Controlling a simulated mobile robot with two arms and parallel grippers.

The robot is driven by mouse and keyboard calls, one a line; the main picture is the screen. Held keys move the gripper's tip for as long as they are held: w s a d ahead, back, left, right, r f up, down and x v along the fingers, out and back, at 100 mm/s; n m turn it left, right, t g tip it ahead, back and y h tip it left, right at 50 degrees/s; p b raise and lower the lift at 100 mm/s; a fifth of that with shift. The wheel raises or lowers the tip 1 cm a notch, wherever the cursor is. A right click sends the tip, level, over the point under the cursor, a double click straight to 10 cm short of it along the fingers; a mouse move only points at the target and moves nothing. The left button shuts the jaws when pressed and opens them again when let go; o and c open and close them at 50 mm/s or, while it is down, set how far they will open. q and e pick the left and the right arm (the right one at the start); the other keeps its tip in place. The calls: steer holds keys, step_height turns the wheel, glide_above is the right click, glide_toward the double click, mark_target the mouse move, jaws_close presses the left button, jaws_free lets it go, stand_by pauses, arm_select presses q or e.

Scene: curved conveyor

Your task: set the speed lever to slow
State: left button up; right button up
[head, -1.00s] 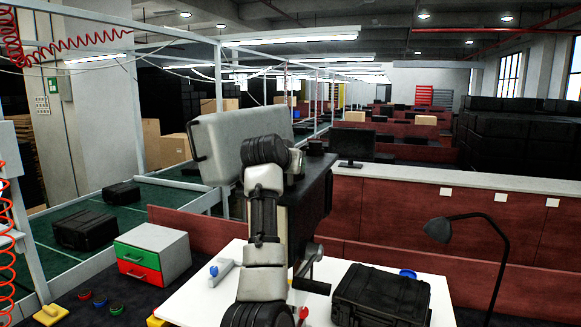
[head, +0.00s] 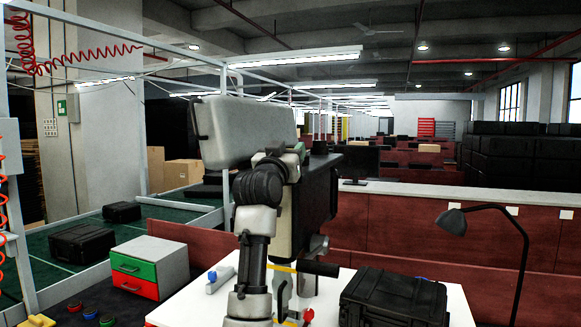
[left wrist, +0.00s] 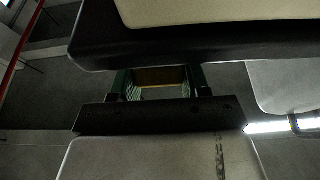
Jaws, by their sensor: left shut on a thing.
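My left gripper (head: 298,152) is at the top of the cream and black machine box (head: 291,215), just right of a large grey housing (head: 240,130). I cannot read the lever's setting. My right gripper is not in view.
A white table (head: 457,310) carries a black case (head: 393,298). A black desk lamp (head: 452,220) stands at right. A drawer unit (head: 165,252) with green and red fronts is at left, near a green conveyor (head: 150,216). A black handle (head: 320,268) juts out below the machine box.

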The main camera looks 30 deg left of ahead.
arm_select(q)
steer(key=shift+s+f+t+b, duration=0.15)
steer(key=shift+f+t+b, duration=0.3)
steer(key=shift+t+b, duration=0.2)
steer(key=shift+d, duration=0.1)
steer(key=o, duration=0.9)
steer(key=shift+s+r, duration=0.15)
steer(key=shift+s, duration=0.05)
steer(key=shift+s+d+f+b, duration=0.1)
steer(key=shift+s+f+b, duration=0.3)
steer(key=shift+b, duration=0.1)
steer(key=b+v, duration=0.3)
steer(key=v, duration=0.6)
steer(key=shift+s+f+b, duration=0.2)
steer(key=shift+s+b, duration=0.1)
steer(key=shift+b, duration=0.1)
